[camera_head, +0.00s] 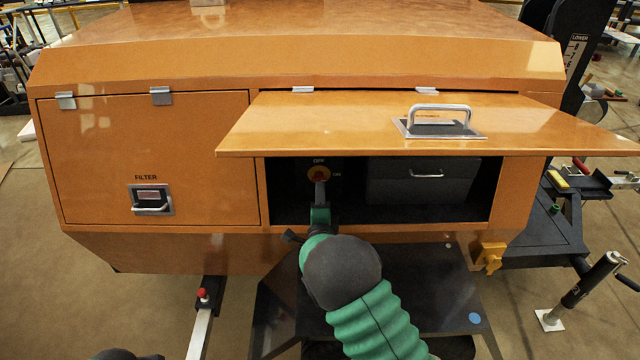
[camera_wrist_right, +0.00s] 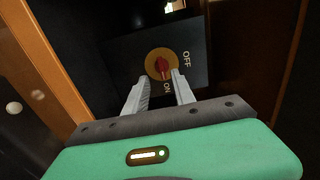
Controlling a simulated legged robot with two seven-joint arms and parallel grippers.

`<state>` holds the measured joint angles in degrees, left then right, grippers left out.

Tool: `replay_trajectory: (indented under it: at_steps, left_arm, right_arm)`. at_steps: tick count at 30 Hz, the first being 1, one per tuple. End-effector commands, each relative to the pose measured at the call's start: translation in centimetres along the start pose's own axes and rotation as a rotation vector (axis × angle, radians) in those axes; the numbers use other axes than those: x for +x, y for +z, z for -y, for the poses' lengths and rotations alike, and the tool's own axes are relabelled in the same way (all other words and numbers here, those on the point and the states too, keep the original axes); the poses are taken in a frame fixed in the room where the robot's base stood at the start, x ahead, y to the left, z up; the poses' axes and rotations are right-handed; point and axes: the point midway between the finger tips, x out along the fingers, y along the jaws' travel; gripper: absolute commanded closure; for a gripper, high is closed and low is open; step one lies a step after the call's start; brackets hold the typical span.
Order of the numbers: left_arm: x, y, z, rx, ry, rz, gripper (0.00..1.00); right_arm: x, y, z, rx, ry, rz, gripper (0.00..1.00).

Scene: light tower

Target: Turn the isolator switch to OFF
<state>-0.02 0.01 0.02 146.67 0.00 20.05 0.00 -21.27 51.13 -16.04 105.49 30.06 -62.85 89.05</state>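The isolator switch (camera_head: 319,174) is a red handle on a round yellow dial, set on a dark panel inside the open compartment. It also shows in the right wrist view (camera_wrist_right: 162,65), with OFF and ON printed beside it. There the red handle appears to point toward ON. My right gripper (camera_head: 320,190) reaches into the compartment from below. In the right wrist view its two pale fingers (camera_wrist_right: 160,78) are apart, with their tips at either side of the dial's near part. I cannot tell whether they touch the handle. My left gripper is not in view.
The orange lid (camera_head: 350,125) with a metal handle is raised above the compartment and sticks out over it. A dark box (camera_head: 420,185) with a small handle is right of the switch. A closed FILTER door (camera_head: 100,160) is at left. The compartment's walls are close around my right gripper.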

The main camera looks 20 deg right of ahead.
Motion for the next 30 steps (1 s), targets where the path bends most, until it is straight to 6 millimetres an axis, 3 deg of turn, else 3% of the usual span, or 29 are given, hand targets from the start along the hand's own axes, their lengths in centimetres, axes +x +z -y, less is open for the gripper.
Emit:
replay_trajectory:
  at_steps: [3,9,17,24,30]
  left_arm:
    - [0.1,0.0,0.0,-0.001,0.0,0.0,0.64]
    - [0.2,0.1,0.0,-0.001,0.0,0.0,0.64]
    - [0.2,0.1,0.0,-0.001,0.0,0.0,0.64]
    - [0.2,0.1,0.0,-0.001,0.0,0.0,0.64]
    - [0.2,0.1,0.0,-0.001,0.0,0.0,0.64]
  right_arm:
    - [2.7,0.0,0.0,0.0,-0.002,0.0,0.69]
    - [5.2,-0.1,0.0,0.0,0.0,0.0,0.69]
    - [5.4,0.0,0.0,0.0,0.001,0.0,0.69]
    - [5.4,0.0,-0.1,0.0,0.002,0.001,0.98]
    - [5.4,0.2,-0.1,0.0,0.004,0.004,1.0]
